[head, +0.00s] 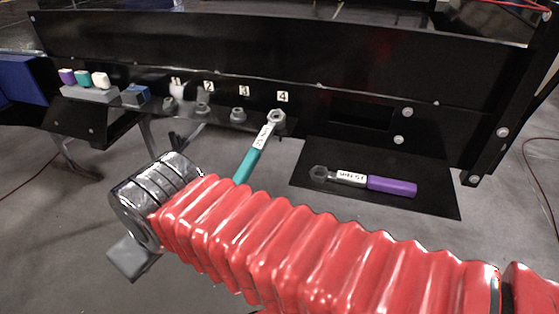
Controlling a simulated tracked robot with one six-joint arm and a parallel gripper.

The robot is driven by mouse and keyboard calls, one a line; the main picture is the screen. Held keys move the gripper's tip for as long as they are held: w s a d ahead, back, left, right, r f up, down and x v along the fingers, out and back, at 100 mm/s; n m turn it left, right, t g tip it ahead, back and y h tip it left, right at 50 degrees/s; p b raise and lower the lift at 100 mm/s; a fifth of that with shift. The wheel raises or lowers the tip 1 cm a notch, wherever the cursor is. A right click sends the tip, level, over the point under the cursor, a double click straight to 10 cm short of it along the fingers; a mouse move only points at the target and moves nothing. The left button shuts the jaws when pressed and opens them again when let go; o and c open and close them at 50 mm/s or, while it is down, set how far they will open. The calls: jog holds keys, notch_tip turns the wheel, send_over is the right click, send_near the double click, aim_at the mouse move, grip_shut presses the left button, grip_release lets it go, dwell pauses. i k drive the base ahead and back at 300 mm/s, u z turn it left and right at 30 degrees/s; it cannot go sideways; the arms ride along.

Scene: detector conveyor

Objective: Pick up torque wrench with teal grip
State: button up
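The torque wrench with teal grip (251,161) is right of centre-left in the head view. Its ring head is at the bolt by label 4, and its handle slants down toward the lower left. The lower end of the teal grip is hidden behind my red-sleeved arm. My gripper (179,138) is only partly visible beyond the silver wrist, left of the wrench. Dark finger parts show there, apart from the teal grip in the picture. Whether they are open or shut cannot be made out.
A wrench with purple grip (391,186) lies on a black mat (436,204) at right. Numbered bolts line the black panel (230,48). Purple, teal and white pieces sit on a grey block (89,94) at left. A blue box (22,80) stands at far left.

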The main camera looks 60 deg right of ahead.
aim_at(243, 173)
jog(key=k, duration=0.95)
jog(key=z, duration=1)
jog(key=i, duration=1.05)
jog(key=u, duration=0.75)
